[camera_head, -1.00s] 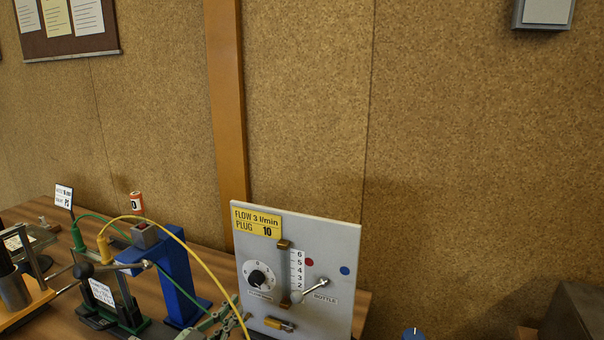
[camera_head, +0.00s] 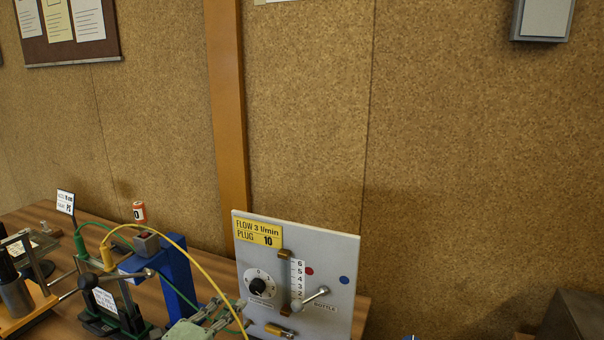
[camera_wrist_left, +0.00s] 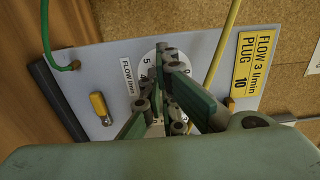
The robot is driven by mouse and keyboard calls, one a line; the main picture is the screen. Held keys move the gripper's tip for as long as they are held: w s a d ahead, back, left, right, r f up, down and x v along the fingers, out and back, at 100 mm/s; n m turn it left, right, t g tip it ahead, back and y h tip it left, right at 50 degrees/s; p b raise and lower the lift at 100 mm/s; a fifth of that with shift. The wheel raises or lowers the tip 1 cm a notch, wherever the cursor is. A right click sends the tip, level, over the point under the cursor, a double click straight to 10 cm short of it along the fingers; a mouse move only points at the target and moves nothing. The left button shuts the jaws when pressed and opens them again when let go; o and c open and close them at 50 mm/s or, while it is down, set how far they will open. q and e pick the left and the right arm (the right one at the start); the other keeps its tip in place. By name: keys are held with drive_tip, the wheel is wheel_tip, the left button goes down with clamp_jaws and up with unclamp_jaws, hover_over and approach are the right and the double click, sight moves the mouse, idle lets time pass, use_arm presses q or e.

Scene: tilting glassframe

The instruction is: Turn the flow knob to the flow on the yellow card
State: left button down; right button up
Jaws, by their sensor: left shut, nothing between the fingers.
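The black flow knob (camera_head: 257,287) sits on a round white numbered dial on the grey upright panel (camera_head: 335,262). The yellow card (camera_head: 258,232) at the panel's top left reads FLOW 3 l/min, PLUG 10. My left gripper (camera_head: 236,306) is shut and empty, just below and left of the knob. In the left wrist view its fingers (camera_wrist_left: 167,62) lie in front of the white dial (camera_wrist_left: 158,62) and hide the knob. The knob's exact setting is too small to read. My right gripper is not in view.
The panel also carries a vertical scale (camera_head: 297,281), a lever with a ball end (camera_head: 310,298) and a brass tap (camera_head: 279,330). The yellow cable passes close to my left gripper.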

sight(257, 287)
use_arm(q)
drive_tip(key=x, duration=0.4)
drive_tip(key=shift+w+d, duration=0.1)
drive_tip(key=shift+w, duration=0.1)
drive_tip(key=shift+r, duration=0.15)
drive_tip(key=shift+s+d, duration=0.15)
drive_tip(key=shift+d, duration=0.15)
idle(0.5)
drive_tip(key=shift+d+r+p, duration=0.1)
drive_tip(key=shift+r+p, duration=0.15)
drive_tip(key=shift+p, duration=0.2)
drive_tip(key=shift+d+r+p, duration=0.1)
drive_tip(key=shift+r+p, duration=0.05)
drive_tip(key=shift+p, duration=0.15)
idle(0.5)
